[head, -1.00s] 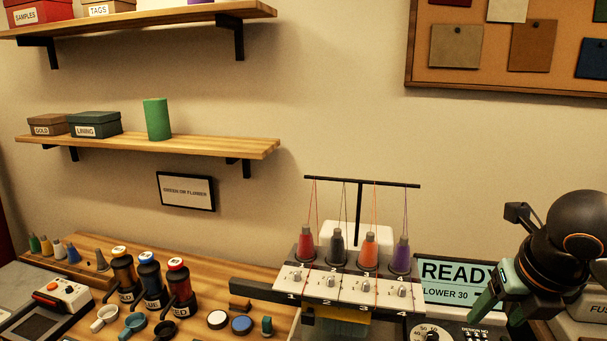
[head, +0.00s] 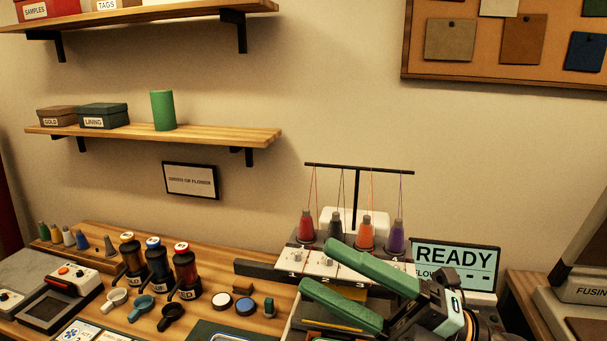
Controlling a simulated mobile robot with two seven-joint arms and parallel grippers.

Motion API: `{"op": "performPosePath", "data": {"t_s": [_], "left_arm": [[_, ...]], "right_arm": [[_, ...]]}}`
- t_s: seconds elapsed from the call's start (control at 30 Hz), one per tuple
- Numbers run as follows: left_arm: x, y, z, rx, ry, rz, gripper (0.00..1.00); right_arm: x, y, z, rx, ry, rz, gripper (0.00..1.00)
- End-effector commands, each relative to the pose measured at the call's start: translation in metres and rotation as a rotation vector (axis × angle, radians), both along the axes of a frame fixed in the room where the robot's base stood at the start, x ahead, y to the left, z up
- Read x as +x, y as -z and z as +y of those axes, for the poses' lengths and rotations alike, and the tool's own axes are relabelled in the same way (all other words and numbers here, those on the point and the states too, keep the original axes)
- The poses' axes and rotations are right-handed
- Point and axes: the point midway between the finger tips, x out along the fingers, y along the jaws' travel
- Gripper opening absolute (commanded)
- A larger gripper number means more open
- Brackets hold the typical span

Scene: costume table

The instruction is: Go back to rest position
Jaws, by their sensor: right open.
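My right gripper (head: 362,287) is in the lower right of the head view. Its two green fingers point left and are spread apart, with nothing between them. It is in front of the embroidery machine (head: 290,262) and hides part of its numbered front panel and the lower left of the READY screen (head: 456,258). My left gripper is not in the view.
Thread cones, the orange one (head: 366,234) among them, stand on the machine. Several dark bottles (head: 158,265) and small cups (head: 171,316) stand on the wooden table (head: 218,252) to the left. A shelf (head: 210,137) holds a green cylinder (head: 163,110) and boxes.

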Motion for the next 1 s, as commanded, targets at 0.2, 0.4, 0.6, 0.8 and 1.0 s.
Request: {"op": "performPosePath", "data": {"t_s": [0.2,0.4,0.6,0.8,1.0], "left_arm": [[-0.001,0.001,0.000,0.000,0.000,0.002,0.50],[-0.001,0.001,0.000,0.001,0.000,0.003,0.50],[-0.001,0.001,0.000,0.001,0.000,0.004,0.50],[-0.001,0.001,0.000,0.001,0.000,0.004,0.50],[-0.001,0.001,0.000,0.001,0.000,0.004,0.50]], "right_arm": [[0.054,0.003,-0.070,0.455,0.290,0.342,0.66],[0.091,0.088,-0.144,0.709,0.636,0.761,0.66],[0.068,0.224,-0.190,0.777,0.991,1.266,0.66],[-0.002,0.327,-0.197,0.689,1.225,1.705,0.66],[-0.065,0.377,-0.190,0.568,1.334,1.995,0.66]]}}
